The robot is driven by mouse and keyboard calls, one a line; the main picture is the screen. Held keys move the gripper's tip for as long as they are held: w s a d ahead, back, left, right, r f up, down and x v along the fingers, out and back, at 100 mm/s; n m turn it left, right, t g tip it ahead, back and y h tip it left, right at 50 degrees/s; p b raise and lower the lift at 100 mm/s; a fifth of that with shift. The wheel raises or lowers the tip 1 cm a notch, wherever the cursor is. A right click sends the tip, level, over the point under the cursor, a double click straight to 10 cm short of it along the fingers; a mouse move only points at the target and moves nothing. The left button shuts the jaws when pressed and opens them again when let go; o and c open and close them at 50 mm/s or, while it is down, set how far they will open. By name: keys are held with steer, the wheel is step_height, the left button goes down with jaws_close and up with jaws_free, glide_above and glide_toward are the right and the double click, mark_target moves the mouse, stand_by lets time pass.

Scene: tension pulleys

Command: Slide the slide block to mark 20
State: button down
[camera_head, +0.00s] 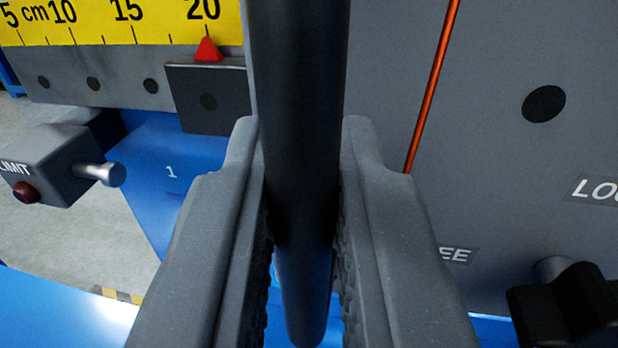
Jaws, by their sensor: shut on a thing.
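My gripper (303,190) is shut on a black upright bar (297,60), with one finger on each side of it. Behind the bar is a large grey block (480,90), which looks like the slide block. A dark plate (205,85) sticks out to its left and carries a red pointer (208,50). The yellow cm scale (100,20) at the upper left shows 5, 10, 15 and 20. The pointer's tip stands right under the 20. How the bar joins the block is hidden behind my fingers.
A grey limit switch (50,165) with a metal plunger stands at the left, apart from the block. A black knob (565,305) is at the lower right, near partly hidden lettering. An orange cord (432,90) runs down the block's face.

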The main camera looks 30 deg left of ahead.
steer(key=shift+a, duration=0.1)
steer(key=c, duration=1.6)
jaws_free()
steer(key=shift+w, duration=0.1)
steer(key=shift+o, duration=0.2)
steer(key=shift+v, duration=1.05)
steer(key=v, duration=1.1)
steer(key=shift+s+d, duration=0.25)
